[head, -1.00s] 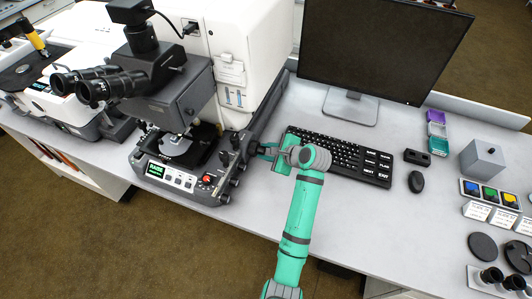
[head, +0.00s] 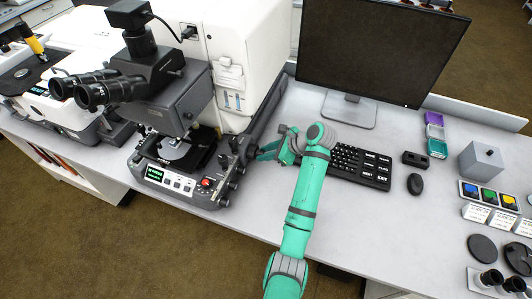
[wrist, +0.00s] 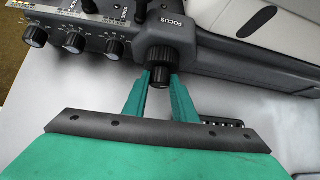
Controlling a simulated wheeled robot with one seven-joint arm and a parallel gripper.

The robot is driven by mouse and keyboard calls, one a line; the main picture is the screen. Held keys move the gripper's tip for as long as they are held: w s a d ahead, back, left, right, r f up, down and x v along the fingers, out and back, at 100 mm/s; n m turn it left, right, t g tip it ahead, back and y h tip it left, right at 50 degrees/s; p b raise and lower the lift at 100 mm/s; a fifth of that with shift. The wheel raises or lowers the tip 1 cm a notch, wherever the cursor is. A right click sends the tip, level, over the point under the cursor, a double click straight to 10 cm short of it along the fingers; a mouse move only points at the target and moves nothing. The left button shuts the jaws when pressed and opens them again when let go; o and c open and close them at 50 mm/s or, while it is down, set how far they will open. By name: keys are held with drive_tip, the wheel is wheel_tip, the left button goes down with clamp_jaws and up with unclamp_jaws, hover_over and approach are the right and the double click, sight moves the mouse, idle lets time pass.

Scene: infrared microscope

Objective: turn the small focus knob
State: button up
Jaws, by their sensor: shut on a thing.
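The focus knob shows in the wrist view as a black stepped knob on a grey housing marked FOCUS. Its wide ribbed part (wrist: 160,54) is nearest the housing, and the narrower small knob (wrist: 160,78) sticks out from it. My gripper (wrist: 160,82) has one green finger on each side of the small knob and is shut on it. In the head view my gripper (head: 261,152) reaches the right side of the microscope base (head: 185,178). The knob is hard to make out there beside the fingers.
More knobs (wrist: 75,42) line the panel left of the focus housing. A keyboard (head: 358,164) lies just right of my gripper, with a mouse (head: 415,183) beyond it. A monitor (head: 380,50) stands behind. The table in front of the keyboard is clear.

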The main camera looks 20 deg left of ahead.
drive_tip(key=shift+w+d, duration=0.1)
drive_tip(key=shift+d, duration=0.05)
drive_tip(key=o, duration=1)
drive_tip(key=shift+o, duration=0.2)
drive_tip(key=v, duration=1)
drive_tip(key=shift+s+d+r, duration=0.2)
drive_tip(key=shift+r, duration=0.05)
drive_tip(key=shift+w, duration=0.1)
